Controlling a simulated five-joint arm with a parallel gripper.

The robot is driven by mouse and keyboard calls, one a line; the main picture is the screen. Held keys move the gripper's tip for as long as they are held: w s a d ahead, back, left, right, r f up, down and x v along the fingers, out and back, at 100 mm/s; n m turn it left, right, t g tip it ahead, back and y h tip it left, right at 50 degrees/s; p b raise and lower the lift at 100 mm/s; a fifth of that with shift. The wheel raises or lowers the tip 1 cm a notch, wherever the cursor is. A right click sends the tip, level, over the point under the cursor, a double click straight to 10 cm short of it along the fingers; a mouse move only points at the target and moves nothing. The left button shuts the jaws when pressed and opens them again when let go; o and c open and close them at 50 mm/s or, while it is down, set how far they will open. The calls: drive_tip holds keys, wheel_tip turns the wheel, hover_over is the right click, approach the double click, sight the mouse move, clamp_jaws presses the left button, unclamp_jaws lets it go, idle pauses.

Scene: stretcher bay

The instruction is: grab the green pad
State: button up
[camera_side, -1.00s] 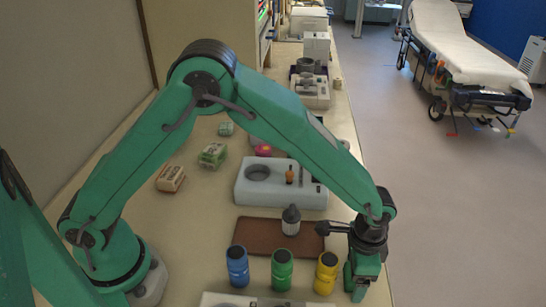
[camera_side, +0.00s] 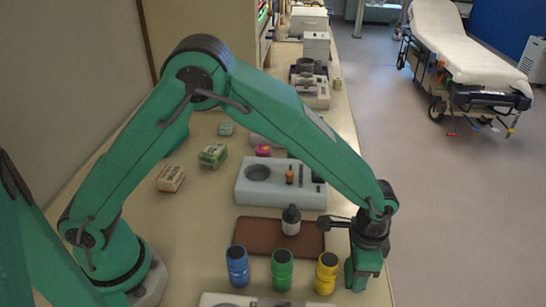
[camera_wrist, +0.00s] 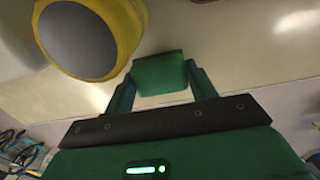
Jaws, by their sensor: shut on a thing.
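The green pad (camera_wrist: 160,73) shows in the wrist view between the two fingertips of my gripper (camera_wrist: 160,76). The fingers are shut on its sides. In the side view my gripper (camera_side: 361,279) points down at the right edge of the counter, just right of the yellow bottle (camera_side: 327,273). There the pad cannot be told apart from the green fingers. I cannot tell whether the pad touches the counter.
A green bottle (camera_side: 282,270) and a blue bottle (camera_side: 237,267) stand left of the yellow one. Behind them a brown tray (camera_side: 262,238) carries a dark-capped bottle (camera_side: 291,220). A grey holder (camera_side: 255,190) stands beyond. The floor lies right of the counter.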

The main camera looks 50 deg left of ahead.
wheel_tip(320, 180, up, 9)
drive_tip(key=shift+f, duration=0.2)
idle(0.7)
